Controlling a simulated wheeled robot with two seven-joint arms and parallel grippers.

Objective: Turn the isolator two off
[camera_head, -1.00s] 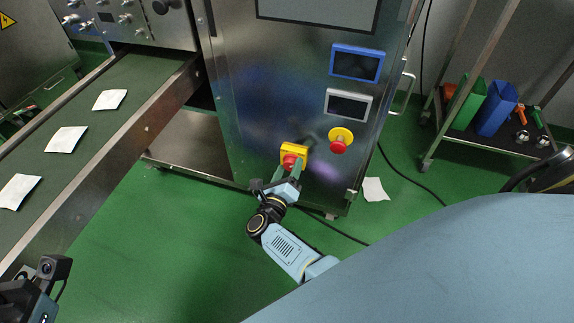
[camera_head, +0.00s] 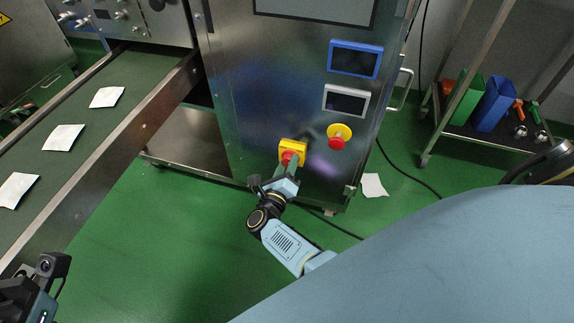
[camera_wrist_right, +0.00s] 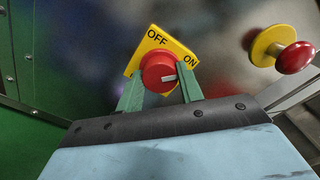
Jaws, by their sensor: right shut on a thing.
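The isolator, a yellow plate (camera_head: 293,146) with a red knob (camera_head: 288,158), sits low on the front of the steel cabinet. In the right wrist view the plate (camera_wrist_right: 143,54) carries OFF at its upper left and ON at its right. The knob's pale mark (camera_wrist_right: 169,78) lies on its right side, toward the ON side. My right gripper (camera_head: 285,167) is at the isolator. Its green fingers are shut on the red knob, one on each side, also in the right wrist view (camera_wrist_right: 160,86). Of my left arm only a part shows at lower left; its fingers are out of sight.
A red mushroom button (camera_head: 336,143) on a round yellow plate is just right of the isolator. Blue-framed (camera_head: 355,60) and white-framed (camera_head: 346,101) panels are above. A conveyor (camera_head: 120,130) with white packets runs at left. A cart (camera_head: 455,128) stands at right.

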